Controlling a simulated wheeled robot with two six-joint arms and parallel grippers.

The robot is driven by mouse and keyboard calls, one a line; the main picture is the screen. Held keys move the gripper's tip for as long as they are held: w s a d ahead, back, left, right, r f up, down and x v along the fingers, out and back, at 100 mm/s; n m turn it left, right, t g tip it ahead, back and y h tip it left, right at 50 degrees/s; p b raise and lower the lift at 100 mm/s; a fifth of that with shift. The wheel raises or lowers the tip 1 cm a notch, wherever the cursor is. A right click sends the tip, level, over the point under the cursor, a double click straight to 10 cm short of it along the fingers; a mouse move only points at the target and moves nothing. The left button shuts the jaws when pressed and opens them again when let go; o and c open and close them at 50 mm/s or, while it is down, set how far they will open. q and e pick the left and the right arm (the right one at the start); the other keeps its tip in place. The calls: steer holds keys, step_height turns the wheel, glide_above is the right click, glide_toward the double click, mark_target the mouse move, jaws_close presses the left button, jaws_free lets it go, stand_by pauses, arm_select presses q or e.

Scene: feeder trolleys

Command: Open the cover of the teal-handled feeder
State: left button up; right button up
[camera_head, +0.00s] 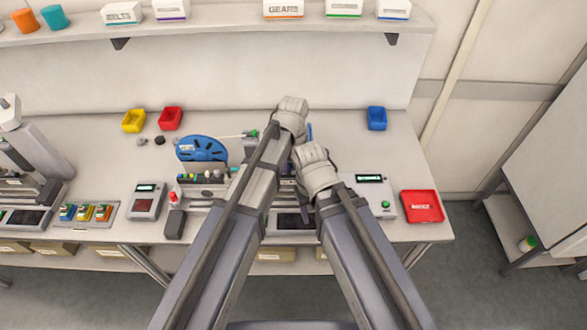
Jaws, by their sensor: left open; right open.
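A feeder with a large blue reel (203,149) stands on the bench left of my arms. A small teal part (233,170) shows low at its right side; I cannot tell whether it is the teal handle. The feeder's cover cannot be made out. My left gripper (292,106) is the higher one, over the back of the bench, to the right of the reel. My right gripper (312,160) is lower, just right of my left forearm. Both are open, with no held object visible; their fingertips are hard to see. My arms hide the bench behind them.
A grey device (369,180) with a lit display and a red tray (422,207) are at right. A blue bin (376,118) stands behind them. Yellow (133,121) and red (170,118) bins stand back left. A shelf (215,32) overhangs the back. The back right bench is mostly clear.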

arm_select(q)
steer(key=shift+c, duration=0.2)
jaws_close()
stand_by(1.1)
